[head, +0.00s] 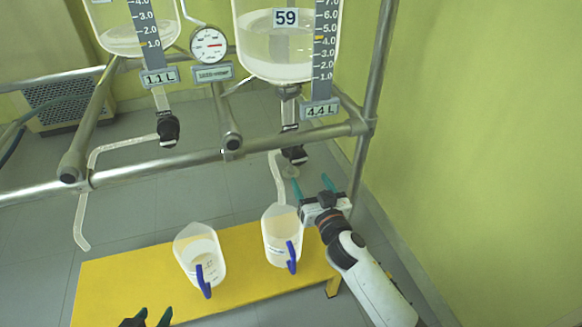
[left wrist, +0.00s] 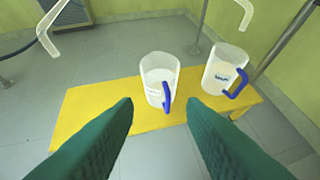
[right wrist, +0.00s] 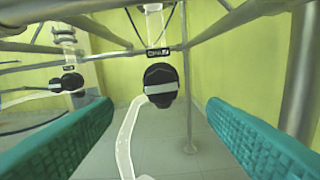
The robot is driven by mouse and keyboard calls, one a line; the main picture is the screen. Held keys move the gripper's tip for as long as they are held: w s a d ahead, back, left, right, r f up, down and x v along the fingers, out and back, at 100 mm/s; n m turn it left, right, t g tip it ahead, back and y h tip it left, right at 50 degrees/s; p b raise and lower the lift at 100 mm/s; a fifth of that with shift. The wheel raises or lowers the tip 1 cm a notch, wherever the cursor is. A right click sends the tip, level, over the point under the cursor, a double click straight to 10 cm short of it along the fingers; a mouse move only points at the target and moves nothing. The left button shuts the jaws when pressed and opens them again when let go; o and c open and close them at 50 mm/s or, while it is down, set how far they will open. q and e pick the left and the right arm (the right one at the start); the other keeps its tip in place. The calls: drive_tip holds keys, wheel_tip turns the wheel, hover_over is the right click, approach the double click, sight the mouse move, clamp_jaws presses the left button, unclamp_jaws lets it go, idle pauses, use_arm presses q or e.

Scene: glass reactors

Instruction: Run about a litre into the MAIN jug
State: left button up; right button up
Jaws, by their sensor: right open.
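Two clear jugs with blue handles stand upright on a yellow bench (head: 125,283): a left jug (head: 197,250) and a right jug (head: 280,228). They also show in the left wrist view, left (left wrist: 158,72) and right (left wrist: 224,70); their labels are too small to read surely. The right vessel (head: 272,58), reading 4.4 L, has a black outlet valve (head: 294,154) with a light bar across it (right wrist: 160,86). Its spout hangs by the right jug. My right gripper (head: 313,186) is open and empty, facing this valve. My left gripper (head: 146,318) is open and empty before the bench.
The left vessel (head: 135,38), reading 1.1 L, has its own black valve (head: 168,129) and a long bent spout (head: 86,200). Metal frame rails (head: 190,163) cross before the vessels. A gauge (head: 208,45) sits between them. A green wall (head: 480,150) bounds the right.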

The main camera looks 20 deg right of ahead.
sight(300, 161)
drive_tip(key=w+b, duration=0.1)
drive_tip(key=w, duration=0.9)
drive_tip(key=shift+w+a+f+b, duration=0.1)
drive_tip(key=shift+w+b, duration=0.05)
drive_tip(key=shift+b, duration=0.2)
drive_tip(key=shift+w, duration=0.7)
use_arm(q)
drive_tip(key=w+d+r+t+h, duration=0.1)
drive_tip(key=w+d+r+t, duration=0.1)
drive_tip(key=w+r+t, duration=0.2)
wheel_tip(300, 161, up, 3)
drive_tip(key=shift+w+d+f+t+h, duration=0.2)
drive_tip(key=shift+t+h, duration=0.1)
drive_tip(key=shift+t, duration=0.3)
use_arm(e)
drive_tip(key=shift+c, duration=0.2)
drive_tip(key=c, duration=1)
drive_tip(key=shift+o, duration=0.2)
